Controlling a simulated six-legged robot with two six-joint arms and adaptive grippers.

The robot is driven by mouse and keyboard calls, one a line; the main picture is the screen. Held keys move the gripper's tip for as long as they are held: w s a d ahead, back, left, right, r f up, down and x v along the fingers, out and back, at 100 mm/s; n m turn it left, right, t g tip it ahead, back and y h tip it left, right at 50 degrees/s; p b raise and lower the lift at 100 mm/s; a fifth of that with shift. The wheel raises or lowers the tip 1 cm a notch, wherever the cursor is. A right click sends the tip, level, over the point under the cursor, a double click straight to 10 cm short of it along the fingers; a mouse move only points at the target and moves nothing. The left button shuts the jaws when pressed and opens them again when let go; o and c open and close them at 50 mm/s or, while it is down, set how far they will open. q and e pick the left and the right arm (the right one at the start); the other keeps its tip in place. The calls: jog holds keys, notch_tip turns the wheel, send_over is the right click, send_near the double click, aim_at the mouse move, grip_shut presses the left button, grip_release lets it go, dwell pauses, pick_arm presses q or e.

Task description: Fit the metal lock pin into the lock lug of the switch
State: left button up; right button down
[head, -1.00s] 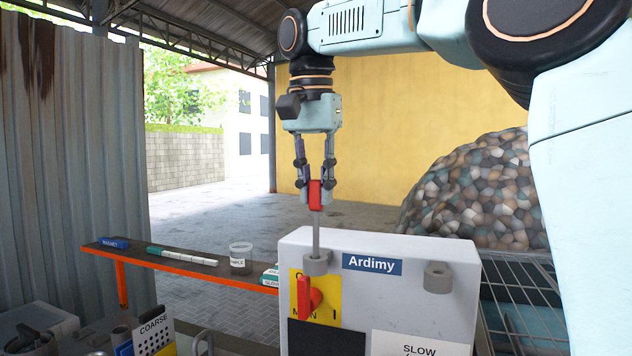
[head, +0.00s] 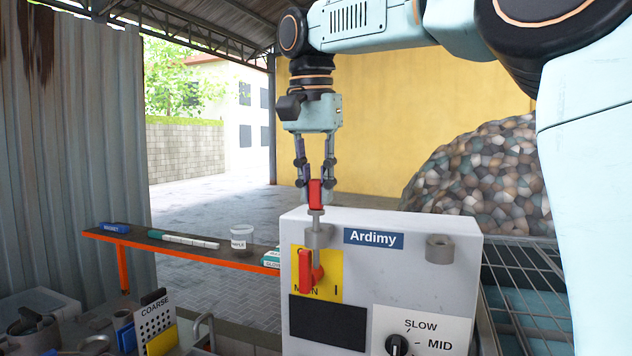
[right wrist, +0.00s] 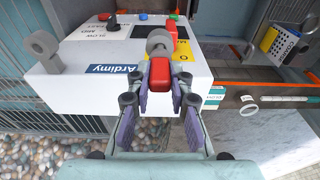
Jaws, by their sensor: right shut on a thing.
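The lock pin has a red handle (head: 315,194) and a grey metal shaft (head: 316,221). My right gripper (head: 315,186) is shut on the red handle, pointing down above the switch box (head: 440,280). The shaft stands upright and runs down into the grey lock lug (head: 319,237) on the box front; a short grey length seems to show below it. The red switch handle (head: 306,272) sits on a yellow plate under the lug. In the right wrist view the red pin handle (right wrist: 161,73) is between the fingers, with the lug (right wrist: 158,38) beyond. My left gripper is out of view.
A second grey lug (head: 440,249) is on the box's right side, above a black speed knob (head: 397,345). A shelf (head: 190,248) with a cup (head: 241,238) stands left. A COARSE holder (head: 155,318) is lower left, and a wire rack (head: 525,290) is right.

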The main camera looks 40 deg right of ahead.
jog(key=shift+d+f+b, duration=0.15)
jog(key=shift+f+b, duration=0.2)
jog(key=shift+f, duration=0.75)
jog(key=c, duration=1.1)
grip_release()
jog(key=shift+c, duration=0.2)
jog(key=shift+s+a+r, duration=0.1)
jog(key=shift+a+r, duration=0.05)
jog(key=shift+r, duration=1.1)
jog(key=shift+s+a+r, duration=0.1)
jog(key=shift+a+r, duration=0.05)
jog(key=shift+r, duration=1.05)
jog(key=shift+a+r, duration=0.15)
jog(key=shift+r, duration=1.1)
